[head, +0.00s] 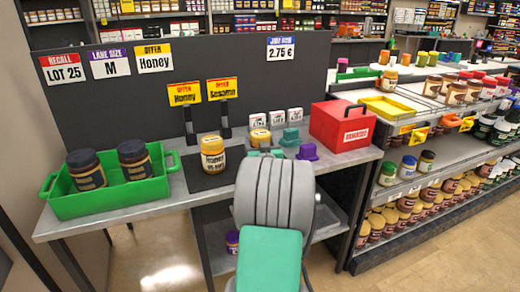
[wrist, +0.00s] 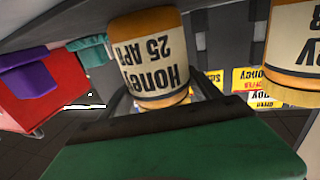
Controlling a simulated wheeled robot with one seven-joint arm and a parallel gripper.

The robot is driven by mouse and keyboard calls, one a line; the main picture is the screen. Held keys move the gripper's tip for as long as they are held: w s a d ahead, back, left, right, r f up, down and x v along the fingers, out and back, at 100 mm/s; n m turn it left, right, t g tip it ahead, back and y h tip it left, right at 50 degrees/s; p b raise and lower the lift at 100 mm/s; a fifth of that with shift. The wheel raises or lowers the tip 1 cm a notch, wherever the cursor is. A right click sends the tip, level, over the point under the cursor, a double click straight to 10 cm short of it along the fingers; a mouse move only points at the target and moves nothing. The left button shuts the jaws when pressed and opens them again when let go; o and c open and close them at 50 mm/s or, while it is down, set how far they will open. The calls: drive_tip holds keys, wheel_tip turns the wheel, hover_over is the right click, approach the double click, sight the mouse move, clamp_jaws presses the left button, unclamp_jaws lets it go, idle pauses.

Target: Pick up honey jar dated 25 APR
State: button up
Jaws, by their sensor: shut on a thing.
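The honey jar reading "Honey 25 APR" (wrist: 152,60) is upside down in the wrist view, with a cream label and orange-yellow glass. My gripper (wrist: 160,108) is shut on it; the fingertips are partly hidden. In the head view this jar (head: 260,137) shows just beyond my gripper (head: 264,153), its lower part hidden by my arm. I cannot tell whether it touches the table. A second honey jar (head: 212,154) stands upright on a dark mat to the left; its date is too small to read. It shows cut off at the wrist view's right edge (wrist: 295,45).
A green tray (head: 110,202) with two dark jars stands at the left of the table. A red box (head: 340,126), teal pieces (head: 291,137) and a purple piece (head: 307,151) are on the right. A dark panel with signs (head: 130,110) stands behind.

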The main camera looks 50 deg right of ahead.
drive_tip(key=c, duration=0.7)
drive_tip(key=shift+r, duration=0.15)
drive_tip(key=shift+c, duration=0.2)
